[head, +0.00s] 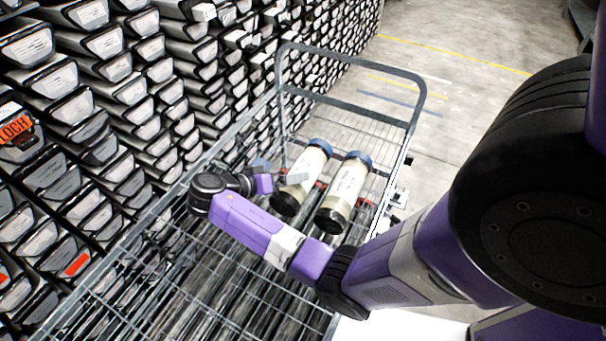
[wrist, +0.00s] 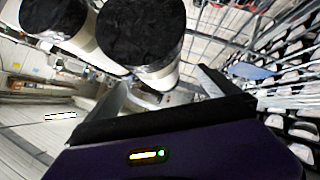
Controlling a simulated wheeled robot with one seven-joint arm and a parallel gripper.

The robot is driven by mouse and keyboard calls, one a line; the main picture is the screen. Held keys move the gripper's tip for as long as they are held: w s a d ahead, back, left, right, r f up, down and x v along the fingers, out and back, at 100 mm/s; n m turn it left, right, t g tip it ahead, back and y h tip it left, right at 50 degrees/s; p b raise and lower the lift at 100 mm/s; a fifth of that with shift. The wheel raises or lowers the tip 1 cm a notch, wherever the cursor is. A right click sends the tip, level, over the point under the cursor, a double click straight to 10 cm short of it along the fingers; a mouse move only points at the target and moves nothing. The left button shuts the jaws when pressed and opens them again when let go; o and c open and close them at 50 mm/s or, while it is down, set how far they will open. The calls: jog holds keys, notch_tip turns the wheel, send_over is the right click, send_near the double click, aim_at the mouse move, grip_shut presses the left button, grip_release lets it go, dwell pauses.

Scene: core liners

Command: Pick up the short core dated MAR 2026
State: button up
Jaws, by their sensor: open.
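Two short cores lie side by side on a wire cart. Each is a pale tube with a blue cap at the far end and a black cap at the near end. The left core (head: 305,175) is beside my gripper (head: 285,178); the right core (head: 343,194) is farther from it. No date is readable on either label. In the wrist view, the black end of one core (wrist: 142,35) is close above my open gripper (wrist: 160,90), and the other core's black end (wrist: 52,15) is at the upper left. Nothing is held between the fingers.
The wire cart (head: 417,88) has a raised handle frame at its far end and mesh sides. A tall rack of stacked core trays (head: 110,110) stands along the left. Open concrete floor (head: 450,40) lies beyond the cart to the right.

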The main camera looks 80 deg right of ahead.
jog(key=p+x, duration=0.1)
jog(key=x, duration=0.4)
jog(key=shift+s+p, duration=0.1)
jog(key=shift+p, duration=0.25)
jog(key=shift+c, duration=0.2)
jog(key=c, duration=1.8)
jog(key=shift+r, duration=0.2)
jog(key=shift+c, duration=1.4)
